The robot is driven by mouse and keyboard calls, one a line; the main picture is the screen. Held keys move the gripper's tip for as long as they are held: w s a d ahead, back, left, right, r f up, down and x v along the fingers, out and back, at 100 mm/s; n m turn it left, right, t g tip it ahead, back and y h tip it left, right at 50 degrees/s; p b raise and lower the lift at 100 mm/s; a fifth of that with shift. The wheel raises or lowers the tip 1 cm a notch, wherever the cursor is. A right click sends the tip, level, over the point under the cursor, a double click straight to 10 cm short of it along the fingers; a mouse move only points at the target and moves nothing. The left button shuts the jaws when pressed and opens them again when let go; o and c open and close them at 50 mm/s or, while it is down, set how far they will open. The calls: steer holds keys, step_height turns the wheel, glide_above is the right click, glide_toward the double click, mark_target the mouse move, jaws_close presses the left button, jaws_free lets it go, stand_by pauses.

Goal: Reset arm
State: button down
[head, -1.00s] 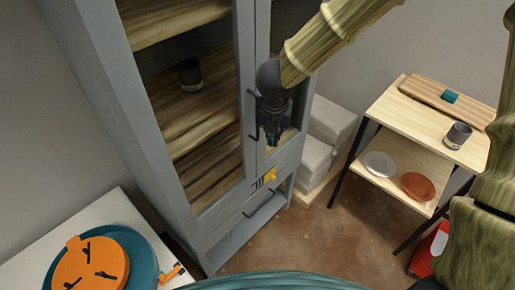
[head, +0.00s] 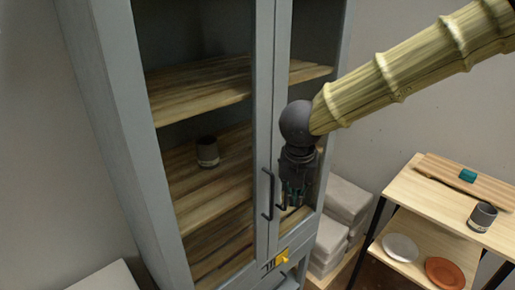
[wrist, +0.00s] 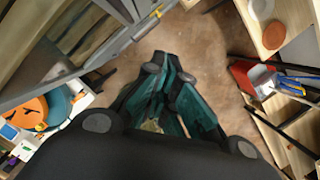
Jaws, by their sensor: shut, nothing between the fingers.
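My gripper (head: 293,196) hangs from my bamboo-patterned arm in front of the right door of the grey cabinet (head: 110,120). Its fingers point down and are shut with nothing between them. In the wrist view my gripper (wrist: 168,105) shows teal finger pads above the brown floor. The cabinet's two dark door handles (head: 268,194) are close to the left of my gripper. I cannot tell whether the gripper touches the door.
A dark cup (head: 207,152) stands on a cabinet shelf. Grey blocks (head: 335,222) are stacked right of the cabinet. A wooden shelf rack (head: 425,205) at the right holds a cup (head: 482,216), a white plate (head: 400,247) and a terracotta plate (head: 445,273). A red container (wrist: 250,78) shows in the wrist view.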

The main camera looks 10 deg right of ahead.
steer(key=s+d+f+n+h+b, duration=0.1)
steer(key=s+d+f+n, duration=0.1)
steer(key=f+n, duration=0.7)
steer(key=s+d+f+n+h+b, duration=0.15)
steer(key=f+n, duration=0.25)
steer(key=f, duration=0.8)
steer(key=s+d+f+n+b, duration=0.1)
steer(key=s+d+f+n, duration=0.15)
steer(key=f+n, duration=0.65)
steer(key=s+a+f+n+g+y+b, duration=0.1)
steer(key=s+f+n, duration=0.8)
steer(key=s+f, duration=0.2)
steer(key=s+a+f+n+g+y+b, duration=0.1)
steer(key=s+f+n+y, duration=0.1)
steer(key=s+f+n, duration=0.7)
steer(key=s+f, duration=0.1)
steer(key=s, duration=0.1)
steer(key=shift+s+a+f+g, duration=0.25)
steer(key=shift+s+f+g, duration=0.05)
steer(key=shift+s+f, duration=0.1)
